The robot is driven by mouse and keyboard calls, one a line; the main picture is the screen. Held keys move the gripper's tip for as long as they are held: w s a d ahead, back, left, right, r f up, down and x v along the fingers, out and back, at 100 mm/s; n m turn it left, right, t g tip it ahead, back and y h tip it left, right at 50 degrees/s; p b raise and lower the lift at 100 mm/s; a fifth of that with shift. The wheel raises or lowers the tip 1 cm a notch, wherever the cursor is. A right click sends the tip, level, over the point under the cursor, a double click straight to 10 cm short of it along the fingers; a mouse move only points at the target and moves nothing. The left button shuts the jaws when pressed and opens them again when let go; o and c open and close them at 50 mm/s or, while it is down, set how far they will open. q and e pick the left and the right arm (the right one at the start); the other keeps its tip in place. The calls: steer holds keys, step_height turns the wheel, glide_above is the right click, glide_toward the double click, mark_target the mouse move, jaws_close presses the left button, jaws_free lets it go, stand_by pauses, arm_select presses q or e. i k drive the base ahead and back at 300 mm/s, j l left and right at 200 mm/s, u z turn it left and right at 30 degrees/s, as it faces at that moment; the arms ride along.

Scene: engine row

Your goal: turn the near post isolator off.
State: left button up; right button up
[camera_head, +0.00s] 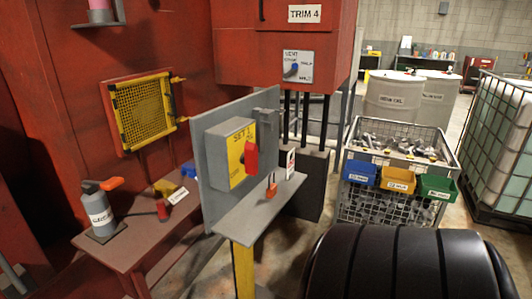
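The near post isolator (230,155) is a grey box with a yellow face marked "SET 1", on a grey back plate (210,200) above a yellow post (243,270). Its red handle (251,157) sticks out from the face and looks roughly upright; the exact setting is too small to read. A grey shelf (245,212) juts out below the box. A small red padlock-like piece (271,188) and a white tag with red (290,164) stand on it. Neither of my grippers is in view, and nothing touches the handle.
A bench (130,245) at left holds a grey can (98,212) with an orange top. A red cabinet (270,60) with a blue-knobbed selector (294,68) stands behind. A wire crate (385,210) with coloured bins stands right. A black ribbed shape fills the lower right.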

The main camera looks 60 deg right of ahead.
mark_target(249, 158)
steer(key=l+z, duration=0.1)
steer(key=z, duration=0.65)
steer(key=l+z, duration=0.1)
steer(key=z, duration=0.3)
steer(key=i+z, duration=0.1)
steer(key=z, duration=0.25)
